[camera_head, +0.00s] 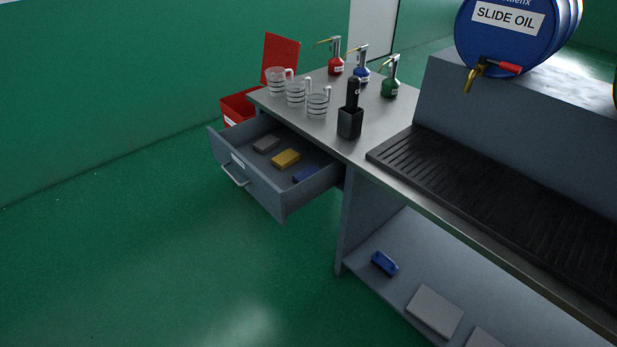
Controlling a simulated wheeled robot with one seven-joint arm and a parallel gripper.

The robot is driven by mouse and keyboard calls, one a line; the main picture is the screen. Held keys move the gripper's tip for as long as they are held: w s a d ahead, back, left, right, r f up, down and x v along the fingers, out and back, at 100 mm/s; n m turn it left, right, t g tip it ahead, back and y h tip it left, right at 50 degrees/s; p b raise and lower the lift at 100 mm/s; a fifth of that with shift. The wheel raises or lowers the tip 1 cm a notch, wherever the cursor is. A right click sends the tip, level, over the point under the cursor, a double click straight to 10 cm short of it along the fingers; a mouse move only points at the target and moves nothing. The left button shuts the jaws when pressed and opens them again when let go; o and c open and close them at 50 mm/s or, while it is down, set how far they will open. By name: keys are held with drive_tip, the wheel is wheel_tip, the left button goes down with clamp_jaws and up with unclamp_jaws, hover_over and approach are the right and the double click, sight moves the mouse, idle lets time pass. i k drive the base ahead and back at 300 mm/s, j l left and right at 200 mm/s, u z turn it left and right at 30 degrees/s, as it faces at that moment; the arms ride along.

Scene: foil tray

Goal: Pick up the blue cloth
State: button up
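A small blue item (305,174), which looks like the folded blue cloth, lies in the open drawer (249,187) near its right end, close under the bench top. Part of it seems hidden by the drawer's front wall. A yellow folded cloth (286,158) lies in the middle of the drawer and a grey one (266,144) lies to its left. My gripper is not in view.
The metal bench top (375,120) holds measuring jugs (317,104), oil cans (390,78) and a black holder (350,122). A blue brush-like item (384,263) lies on the lower shelf. Green floor before the drawer is clear.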

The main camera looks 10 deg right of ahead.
sight(307, 172)
drive_tip(key=j+z, duration=0.1)
drive_tip(key=j, duration=0.2)
drive_tip(key=u, duration=2.3)
drive_tip(key=z, duration=2.3)
drive_tip(key=i+j, duration=0.2)
drive_tip(key=j, duration=0.2)
drive_tip(key=i+j+z, duration=0.1)
drive_tip(key=i+j, duration=0.15)
drive_tip(key=j, duration=0.15)
drive_tip(key=i+j, duration=0.2)
drive_tip(key=j, duration=0.25)
drive_tip(key=i+j, duration=0.2)
drive_tip(key=j, duration=0.25)
drive_tip(key=i+j+z, duration=0.1)
drive_tip(key=j, duration=0.3)
drive_tip(key=i+j, duration=0.3)
drive_tip(key=j, duration=0.15)
drive_tip(key=i+j+z, duration=0.1)
drive_tip(key=j, duration=0.35)
drive_tip(key=i+j, duration=0.25)
drive_tip(key=j, duration=0.2)
